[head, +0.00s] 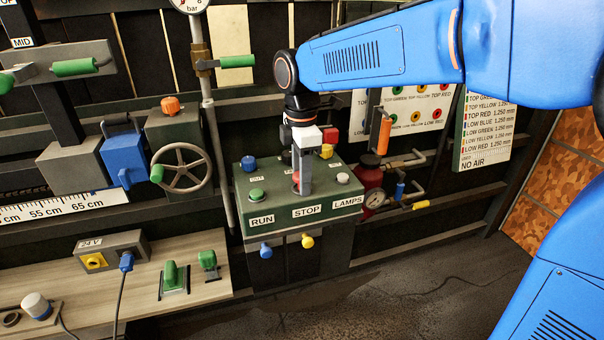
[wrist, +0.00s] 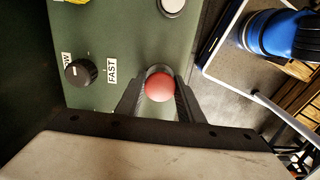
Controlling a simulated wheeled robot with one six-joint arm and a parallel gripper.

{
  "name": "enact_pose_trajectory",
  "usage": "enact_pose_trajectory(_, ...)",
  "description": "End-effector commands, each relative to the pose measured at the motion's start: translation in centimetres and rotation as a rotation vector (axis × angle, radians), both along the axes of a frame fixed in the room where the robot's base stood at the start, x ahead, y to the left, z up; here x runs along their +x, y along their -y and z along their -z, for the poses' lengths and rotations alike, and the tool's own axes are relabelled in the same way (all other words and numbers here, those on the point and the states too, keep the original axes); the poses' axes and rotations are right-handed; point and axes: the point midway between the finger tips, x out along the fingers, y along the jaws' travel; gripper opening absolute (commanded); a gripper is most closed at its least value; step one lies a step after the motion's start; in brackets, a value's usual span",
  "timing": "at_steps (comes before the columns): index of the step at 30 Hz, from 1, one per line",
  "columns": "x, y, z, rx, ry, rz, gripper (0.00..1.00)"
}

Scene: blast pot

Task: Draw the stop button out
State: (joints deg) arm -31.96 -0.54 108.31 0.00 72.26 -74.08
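The stop button is a round red knob (head: 296,177) on the green sloped control box (head: 262,216), behind the STOP label. It also shows in the wrist view as a red ball-like head (wrist: 159,87). My gripper (head: 302,188) points down over the box, and its fingers hide part of the button in the head view. In the wrist view my gripper (wrist: 160,90) has one dark finger close against each side of the button, with no clear gap. The button's stem is hidden below its head.
On the box, a green RUN button (head: 256,194) sits left and a white LAMPS button (head: 342,178) right. A black SLOW/FAST knob (wrist: 80,72) is close by. Blue (head: 249,163) and yellow (head: 326,151) knobs stand behind. A red cylinder (head: 370,178) with gauge stands right.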

Motion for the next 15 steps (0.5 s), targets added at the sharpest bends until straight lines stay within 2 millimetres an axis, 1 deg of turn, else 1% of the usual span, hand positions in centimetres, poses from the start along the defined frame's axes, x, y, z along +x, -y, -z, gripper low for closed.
enact_pose_trajectory(15,0.02,-0.01,-0.15,0.000,0.001,0.000,0.12)
